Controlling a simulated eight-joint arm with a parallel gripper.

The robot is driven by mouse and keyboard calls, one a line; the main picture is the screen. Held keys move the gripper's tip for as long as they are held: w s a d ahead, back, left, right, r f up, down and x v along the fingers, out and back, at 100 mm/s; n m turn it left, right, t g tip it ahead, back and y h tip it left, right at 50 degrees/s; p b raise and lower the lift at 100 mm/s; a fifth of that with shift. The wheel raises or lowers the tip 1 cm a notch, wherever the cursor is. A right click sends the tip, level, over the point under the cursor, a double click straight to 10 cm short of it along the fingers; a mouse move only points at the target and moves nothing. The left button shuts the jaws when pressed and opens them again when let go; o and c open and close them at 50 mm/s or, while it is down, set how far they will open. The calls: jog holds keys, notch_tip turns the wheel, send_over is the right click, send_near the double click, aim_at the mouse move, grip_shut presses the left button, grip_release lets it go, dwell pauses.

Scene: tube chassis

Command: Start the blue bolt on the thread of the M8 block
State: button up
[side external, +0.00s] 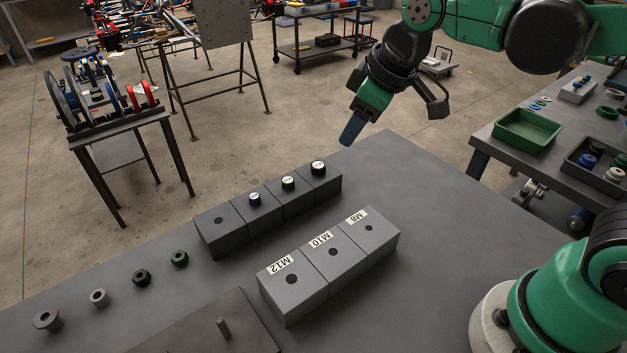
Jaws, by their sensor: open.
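The blue bolt (254,199), with a pale top, stands upright in the second block from the left of the dark back row. The M8 block (367,233) is the right-hand block of the front row of labelled grey blocks; its hole shows open and empty on top.
A green-sided bolt (288,184) and a black bolt (318,168) stand right of the blue one. The M10 block (333,262) and M12 block (293,291) adjoin the M8 block. Several nuts and collars lie front left, near a plate with a peg (223,328).

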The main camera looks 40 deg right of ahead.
jog(key=w+a+n+g, duration=0.3)
jog(key=w+a+n, duration=0.3)
jog(key=n+g, duration=0.2)
jog(key=n, duration=0.4)
send_over(254, 196)
jog(key=shift+h, duration=0.3)
jog(key=f, duration=0.4)
jog(key=shift+d+f, duration=0.25)
jog(key=shift+d, duration=0.05)
jog(key=shift+a+f, duration=0.3)
jog(key=shift+f, duration=3.5)
grip_shut()
